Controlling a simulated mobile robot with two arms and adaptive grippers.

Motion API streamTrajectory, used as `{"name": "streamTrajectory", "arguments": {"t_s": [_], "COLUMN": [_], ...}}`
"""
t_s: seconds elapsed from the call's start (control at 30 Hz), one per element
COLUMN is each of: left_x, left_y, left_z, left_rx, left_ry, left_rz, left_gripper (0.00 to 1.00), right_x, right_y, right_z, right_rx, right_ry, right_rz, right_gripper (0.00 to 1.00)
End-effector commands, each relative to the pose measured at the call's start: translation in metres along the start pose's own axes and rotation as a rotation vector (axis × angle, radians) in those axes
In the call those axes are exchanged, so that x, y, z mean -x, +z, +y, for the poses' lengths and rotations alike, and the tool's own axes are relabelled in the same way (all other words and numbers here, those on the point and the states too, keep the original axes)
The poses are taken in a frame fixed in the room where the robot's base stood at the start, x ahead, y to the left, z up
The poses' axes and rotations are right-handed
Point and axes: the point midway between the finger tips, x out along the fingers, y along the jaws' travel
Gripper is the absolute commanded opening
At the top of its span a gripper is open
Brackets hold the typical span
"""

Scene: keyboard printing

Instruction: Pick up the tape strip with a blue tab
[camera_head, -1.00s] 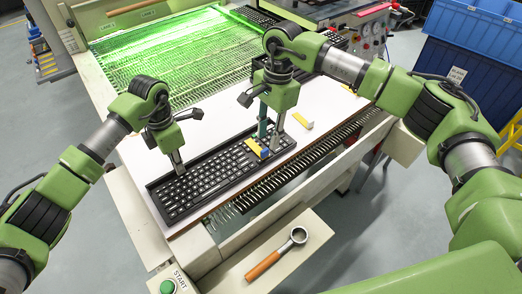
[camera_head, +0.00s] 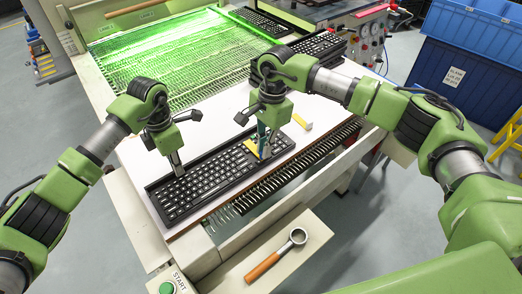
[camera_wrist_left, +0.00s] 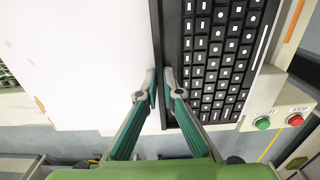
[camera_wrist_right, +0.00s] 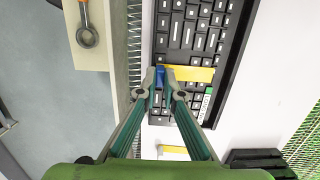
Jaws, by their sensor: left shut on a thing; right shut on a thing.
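A yellow tape strip (camera_wrist_right: 195,74) with a blue tab (camera_wrist_right: 159,76) at one end lies across the right part of a black keyboard (camera_head: 200,182). The strip also shows in the head view (camera_head: 251,145). My right gripper (camera_wrist_right: 159,73) is shut on the blue tab, one fingertip on each side, low over the keyboard's front edge. It partly hides the tab in the head view. My left gripper (camera_wrist_left: 160,75) is shut on the keyboard's long back rim, near its left part. The strip still appears flat against the keys.
More black keyboards (camera_head: 318,45) are at the back right. Blue crates (camera_head: 474,40) stand right.

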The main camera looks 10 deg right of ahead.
Motion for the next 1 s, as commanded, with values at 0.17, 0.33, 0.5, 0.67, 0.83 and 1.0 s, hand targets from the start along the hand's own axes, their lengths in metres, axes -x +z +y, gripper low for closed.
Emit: {"name": "streamTrajectory", "arguments": {"t_s": [0.17,0.33,0.5,0.67,0.83,1.0], "left_x": [0.001,0.001,0.001,0.001,0.001,0.001], "left_y": [0.000,0.000,0.000,0.000,0.000,0.000], "left_z": [0.000,0.000,0.000,0.000,0.000,0.000], "left_rx": [0.000,0.000,0.000,0.000,0.000,0.000], "left_ry": [0.001,0.001,0.001,0.001,0.001,0.001], "left_rz": [-0.001,-0.001,-0.001,-0.001,-0.001,-0.001], "left_gripper": [0.00,0.00,0.00,0.00,0.00,0.00], "right_x": [0.009,0.040,0.074,0.093,0.100,0.100], "right_y": [0.001,0.004,0.009,0.011,0.012,0.012], "right_z": [-0.001,-0.001,-0.001,0.000,0.000,0.000], "right_rx": [0.000,0.000,0.001,0.000,0.000,0.000], "right_ry": [-0.003,-0.005,-0.004,-0.001,-0.001,-0.001], "right_rz": [0.000,0.001,0.001,0.000,0.000,0.000], "right_gripper": [0.00,0.00,0.00,0.00,0.00,0.00]}}
